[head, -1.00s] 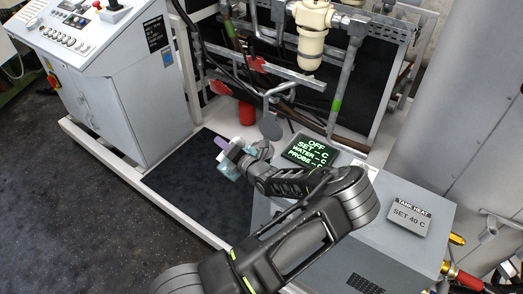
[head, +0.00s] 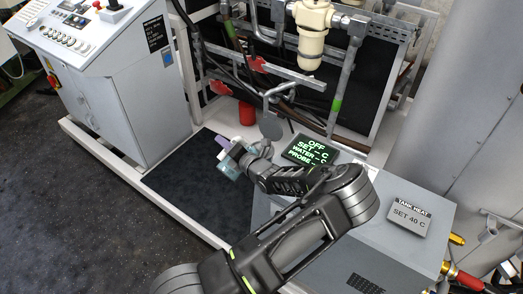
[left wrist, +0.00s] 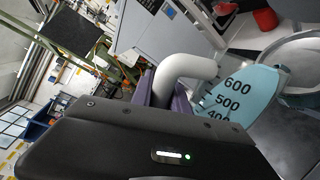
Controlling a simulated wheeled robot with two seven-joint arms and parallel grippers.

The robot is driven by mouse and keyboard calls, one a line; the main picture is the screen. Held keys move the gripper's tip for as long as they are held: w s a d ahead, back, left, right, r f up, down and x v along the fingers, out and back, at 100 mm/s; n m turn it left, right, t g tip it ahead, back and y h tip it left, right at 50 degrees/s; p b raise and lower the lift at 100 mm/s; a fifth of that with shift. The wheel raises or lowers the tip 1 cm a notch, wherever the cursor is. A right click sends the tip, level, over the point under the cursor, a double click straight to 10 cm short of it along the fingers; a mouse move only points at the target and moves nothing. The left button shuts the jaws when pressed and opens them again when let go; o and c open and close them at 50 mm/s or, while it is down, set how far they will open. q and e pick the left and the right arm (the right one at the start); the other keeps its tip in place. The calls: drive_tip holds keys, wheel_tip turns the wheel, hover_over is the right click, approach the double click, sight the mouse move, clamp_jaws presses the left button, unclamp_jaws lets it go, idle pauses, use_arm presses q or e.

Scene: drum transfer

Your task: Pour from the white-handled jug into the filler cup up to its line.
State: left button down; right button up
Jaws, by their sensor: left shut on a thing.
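My left gripper (head: 236,152) is shut on the white handle (left wrist: 185,68) of the jug, which sits between its purple finger pads (left wrist: 181,105). The jug's pale blue, see-through body (left wrist: 245,92) has dark marks 600, 500 and a partly hidden 400, and looks tilted in the left wrist view. In the head view the jug (head: 228,168) is small and partly covered by the gripper; its liquid level cannot be told. A grey round-rimmed part (left wrist: 285,48) lies beyond the jug in the wrist view; I cannot tell whether it is the filler cup. My right gripper is not in view.
A grey disc (head: 271,126) on a bent pipe is close beside the gripper. A cream filter housing (head: 312,48) hangs behind. A dark mat (head: 195,185) lies below.

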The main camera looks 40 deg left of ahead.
use_arm(q)
drive_tip(key=shift+w+r, duration=0.2)
idle(0.7)
drive_tip(key=shift+s+a+f+n, duration=0.1)
drive_tip(key=shift+s+f+n, duration=0.15)
drive_tip(key=shift+s+n, duration=0.15)
drive_tip(key=shift+s+a+f+n, duration=0.1)
drive_tip(key=shift+s+f+n, duration=0.15)
drive_tip(key=shift+s, duration=0.25)
drive_tip(key=shift+s+f+n+t, duration=0.15)
drive_tip(key=shift+n+t, duration=0.15)
drive_tip(key=shift+n, duration=0.05)
drive_tip(key=shift+f, duration=0.1)
drive_tip(key=shift+s+f+n, duration=0.3)
drive_tip(key=shift+f+n, duration=0.1)
drive_tip(key=shift+f, duration=0.2)
drive_tip(key=s+a+f+n+t+y+b, duration=0.1)
drive_tip(key=s+f+n+b, duration=0.3)
drive_tip(key=f, duration=0.7)
drive_tip(key=shift+s+f+n+t, duration=0.15)
drive_tip(key=shift+s+n+t, duration=0.15)
drive_tip(key=shift+s+n, duration=1.6)
drive_tip(key=shift+w+a+n, duration=0.1)
drive_tip(key=shift+w+n, duration=0.4)
drive_tip(key=shift+w, duration=0.05)
